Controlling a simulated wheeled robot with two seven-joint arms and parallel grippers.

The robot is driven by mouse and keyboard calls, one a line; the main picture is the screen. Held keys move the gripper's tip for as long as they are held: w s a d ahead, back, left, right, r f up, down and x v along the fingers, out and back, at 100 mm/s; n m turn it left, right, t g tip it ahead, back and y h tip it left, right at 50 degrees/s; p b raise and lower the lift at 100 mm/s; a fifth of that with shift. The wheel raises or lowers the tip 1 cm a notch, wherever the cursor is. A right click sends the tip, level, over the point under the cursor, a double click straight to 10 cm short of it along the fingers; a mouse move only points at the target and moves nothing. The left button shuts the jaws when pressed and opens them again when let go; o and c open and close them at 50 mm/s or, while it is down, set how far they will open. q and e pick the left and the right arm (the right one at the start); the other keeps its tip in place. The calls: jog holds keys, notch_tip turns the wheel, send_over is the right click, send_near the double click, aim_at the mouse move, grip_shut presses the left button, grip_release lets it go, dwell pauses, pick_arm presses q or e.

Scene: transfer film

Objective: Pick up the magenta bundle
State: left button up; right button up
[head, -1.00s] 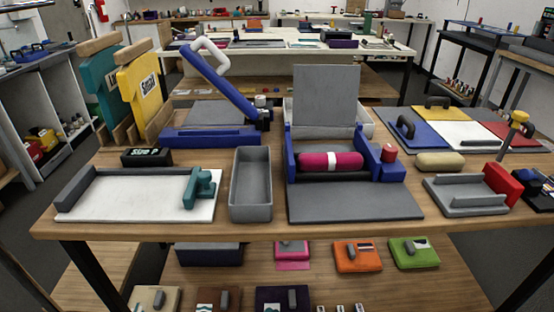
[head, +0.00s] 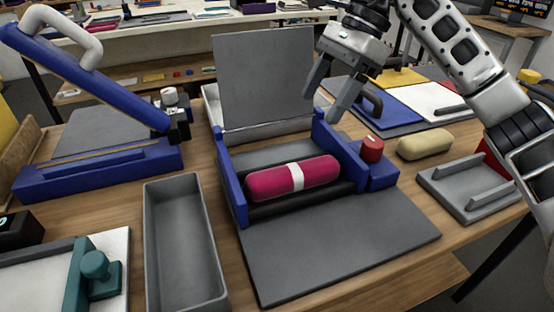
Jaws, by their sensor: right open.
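The magenta bundle (head: 265,184) is a roll with a white band around its middle. It lies on its side in the blue-sided machine (head: 235,190), in front of the raised grey panel (head: 265,80) and behind a black roller. My right gripper (head: 324,104) is open and empty, with its fingers pointing down. In the picture it is above and to the right of the bundle, in front of the panel's right edge, and apart from the bundle. My left gripper is not in view.
A red knob (head: 372,149) stands on the machine's right side. An empty grey tray (head: 181,240) is to its left, near a blue lever press (head: 100,168). A beige block (head: 425,144) and a grey fixture (head: 470,186) lie to the right. The flat grey plate (head: 340,240) in front is clear.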

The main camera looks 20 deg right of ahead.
jog(key=d+h, duration=0.1)
jog(key=d, duration=0.1)
send_over(295, 167)
jog(key=d, duration=0.3)
notch_tip(295, 167, down, 9)
jog(key=shift+r, duration=0.2)
jog(key=shift+a+p+x, duration=0.1)
jog(key=shift+p+x, duration=0.3)
jog(key=shift+x, duration=0.95)
jog(key=shift+a+p+x, duration=0.15)
jog(key=shift+p+x, duration=0.25)
jog(key=shift+x, duration=0.95)
jog(key=shift+r, duration=0.15)
jog(key=c, duration=1.2)
